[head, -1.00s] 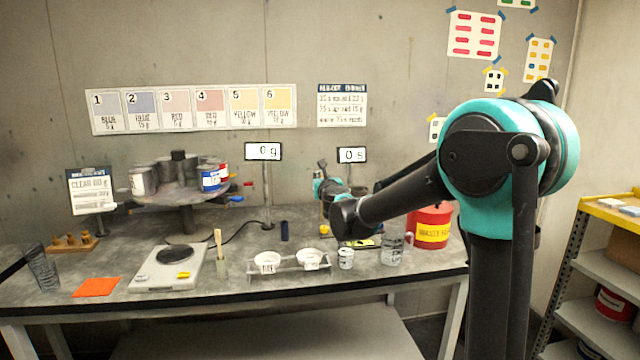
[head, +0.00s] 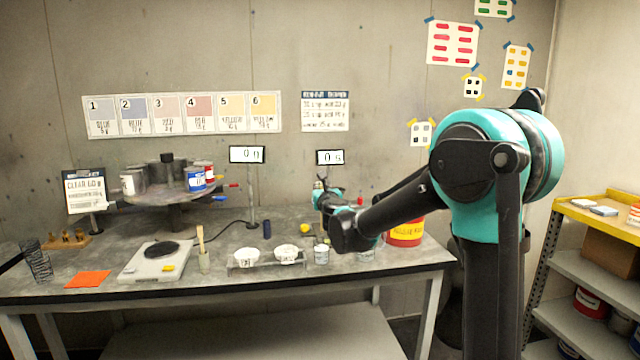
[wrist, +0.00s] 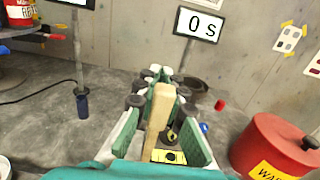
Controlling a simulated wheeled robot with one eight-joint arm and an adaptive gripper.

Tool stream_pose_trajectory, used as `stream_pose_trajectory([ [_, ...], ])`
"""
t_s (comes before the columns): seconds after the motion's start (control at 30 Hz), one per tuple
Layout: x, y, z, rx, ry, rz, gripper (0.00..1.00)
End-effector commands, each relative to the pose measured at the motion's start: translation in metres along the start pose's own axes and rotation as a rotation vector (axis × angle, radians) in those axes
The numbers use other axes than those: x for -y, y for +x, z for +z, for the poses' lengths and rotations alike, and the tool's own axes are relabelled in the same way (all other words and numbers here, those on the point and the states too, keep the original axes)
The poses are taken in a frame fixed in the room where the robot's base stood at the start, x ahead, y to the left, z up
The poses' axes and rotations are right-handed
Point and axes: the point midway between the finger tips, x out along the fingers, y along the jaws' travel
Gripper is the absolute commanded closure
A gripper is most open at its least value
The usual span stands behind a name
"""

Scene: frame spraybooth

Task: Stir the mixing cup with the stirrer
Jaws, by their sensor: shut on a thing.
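My gripper (wrist: 162,88) is shut on a pale wooden stick, seemingly the stirrer (wrist: 161,112), which stands between its teal-sided fingers in the wrist view. In the head view my gripper (head: 326,196) is small, over the back of the bench, and the stick cannot be made out there. Another wooden stick stands in a small holder (head: 204,262) beside the scale. A clear cup (head: 366,254), perhaps the mixing cup, is on the bench at front right, partly hidden by my arm. A small labelled cup (head: 321,255) stands left of it.
Two white bowls (head: 246,256) sit in a rack at the front. A red waste can (wrist: 275,145) is right of my gripper. Display posts stand behind, one reading 0 s (wrist: 199,25). A blue cylinder (wrist: 82,106) stands to the left. A scale (head: 155,262) and can carousel (head: 172,190) are further left.

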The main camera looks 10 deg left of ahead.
Motion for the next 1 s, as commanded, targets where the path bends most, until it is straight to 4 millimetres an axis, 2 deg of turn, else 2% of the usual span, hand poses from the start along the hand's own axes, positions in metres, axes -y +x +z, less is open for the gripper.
stream_pose_trajectory([
  [1.0,0.000,0.000,-0.074,0.000,0.000,0.000,1.00],
])
